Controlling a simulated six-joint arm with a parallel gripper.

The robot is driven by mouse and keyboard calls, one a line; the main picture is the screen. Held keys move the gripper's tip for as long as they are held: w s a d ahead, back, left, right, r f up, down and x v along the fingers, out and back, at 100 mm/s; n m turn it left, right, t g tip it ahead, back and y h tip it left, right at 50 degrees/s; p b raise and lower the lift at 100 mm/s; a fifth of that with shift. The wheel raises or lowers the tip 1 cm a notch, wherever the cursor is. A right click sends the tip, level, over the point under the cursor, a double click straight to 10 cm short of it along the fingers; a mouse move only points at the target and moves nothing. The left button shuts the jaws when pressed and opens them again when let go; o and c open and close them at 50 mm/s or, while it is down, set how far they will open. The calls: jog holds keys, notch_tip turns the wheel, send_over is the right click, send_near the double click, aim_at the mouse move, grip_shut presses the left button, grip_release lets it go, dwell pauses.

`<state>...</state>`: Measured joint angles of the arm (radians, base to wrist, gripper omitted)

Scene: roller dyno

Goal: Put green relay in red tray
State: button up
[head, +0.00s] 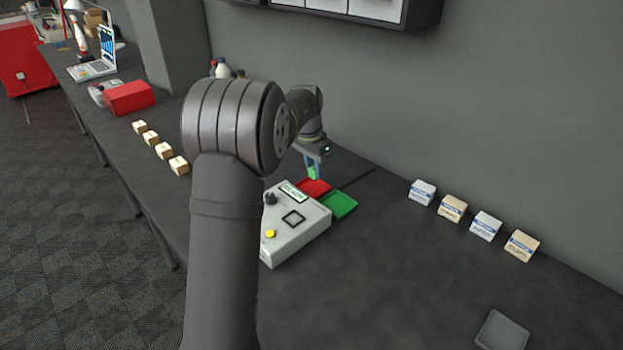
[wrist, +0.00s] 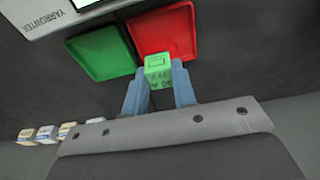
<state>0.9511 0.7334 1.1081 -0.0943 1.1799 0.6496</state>
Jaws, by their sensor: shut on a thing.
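The green relay (wrist: 158,71) is a small green block with dark marks on its face. My gripper (wrist: 159,82) is shut on it, one blue-grey finger on each side. In the wrist view the relay overlaps the near edge of the red tray (wrist: 178,32); I cannot tell its height above it. The head view shows the relay (head: 312,173) between the fingertips, at the back of the red tray (head: 318,188). A green tray (head: 340,205) lies beside the red one, and it also shows in the wrist view (wrist: 100,52). Both trays look empty where visible.
A grey tester box (head: 296,232) with a knob and a yellow button stands in front of the trays, partly hidden by my arm. Several small boxes (head: 453,208) stand in a row at right. A dark tray (head: 502,331) lies at the front right. The table between is clear.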

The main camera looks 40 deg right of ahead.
aim_at(312, 178)
jog(key=shift+w+a+f, duration=0.1)
jog(key=shift+w+f, duration=0.3)
jog(key=shift+w, duration=0.1)
jog(key=shift+f, duration=1.9)
jog(key=o, duration=1)
jog(key=shift+f, duration=0.1)
jog(key=shift+c, duration=0.2)
notch_tip(312, 178, up, 12)
jog(key=a, duration=0.1)
jog(key=shift+a, duration=0.4)
